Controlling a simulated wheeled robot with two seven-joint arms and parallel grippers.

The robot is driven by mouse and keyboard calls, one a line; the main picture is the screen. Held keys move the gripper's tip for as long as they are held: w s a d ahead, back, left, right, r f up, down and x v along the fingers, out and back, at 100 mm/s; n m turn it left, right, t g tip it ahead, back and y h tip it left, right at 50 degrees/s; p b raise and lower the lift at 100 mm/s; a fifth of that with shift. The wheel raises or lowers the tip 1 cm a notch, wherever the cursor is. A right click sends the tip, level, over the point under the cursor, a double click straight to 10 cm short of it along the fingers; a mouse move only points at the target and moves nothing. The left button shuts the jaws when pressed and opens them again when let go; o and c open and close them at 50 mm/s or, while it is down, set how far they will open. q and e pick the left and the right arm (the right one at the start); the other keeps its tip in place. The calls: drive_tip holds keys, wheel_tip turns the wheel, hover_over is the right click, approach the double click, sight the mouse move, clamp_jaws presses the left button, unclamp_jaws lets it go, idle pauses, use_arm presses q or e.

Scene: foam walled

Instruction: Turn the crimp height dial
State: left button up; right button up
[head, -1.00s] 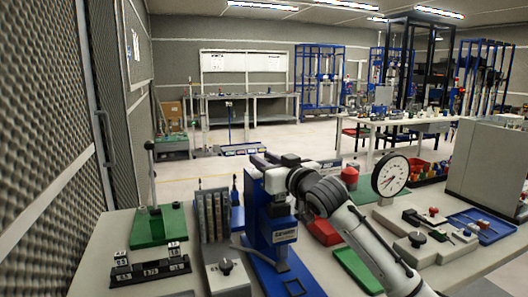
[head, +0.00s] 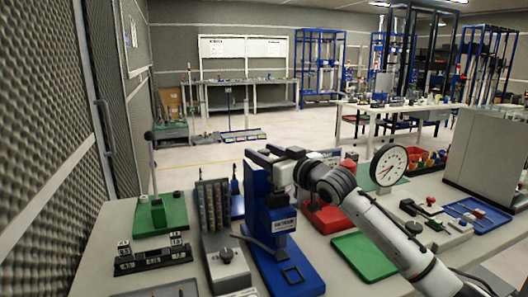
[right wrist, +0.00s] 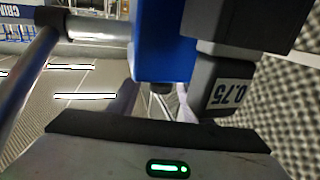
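The blue crimp press (head: 266,205) stands upright on its blue base at the middle of the bench. My right gripper (head: 262,153) is at the top of the press, its two dark fingers apart, with the arm coming from the lower right. My left gripper is not in view.
A grey tool block (head: 213,210) and a green lever press (head: 160,213) stand left of the press. A black block with small labels (head: 152,256) is at front left. A round gauge (head: 388,164), green tray (head: 364,256) and blue tray (head: 478,214) are to the right.

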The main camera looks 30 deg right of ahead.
sight(264, 150)
drive_tip(key=shift+r, duration=0.2)
wheel_tip(264, 150, up, 10)
drive_tip(key=shift+f, duration=0.1)
idle(0.4)
